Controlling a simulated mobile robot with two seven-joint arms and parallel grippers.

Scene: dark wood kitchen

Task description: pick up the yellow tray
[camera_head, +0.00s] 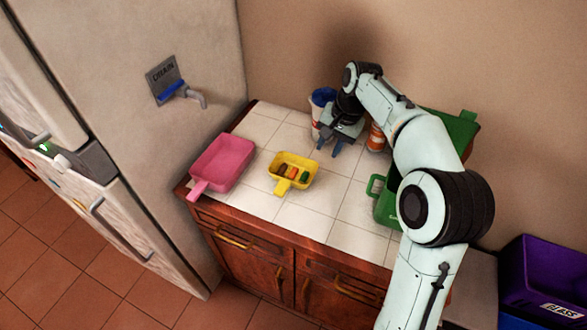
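The yellow tray (281,188) lies on the white tiled counter, right of the pink tray. It is small, has a short handle toward the front, and holds several small coloured pieces, brown, orange and green. My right gripper (328,150) is above the counter, behind and to the right of the yellow tray, apart from it. Its two dark fingers point down and are spread, with nothing seen between them. My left gripper is not in view.
A pink tray (222,163) lies left on the tiled counter (308,215). A white-and-blue container (319,98) and an orange one (376,138) stand behind. A green bin (384,208) is at right, partly behind my arm. A fridge (130,130) borders the left; purple bin (545,275) lower right.

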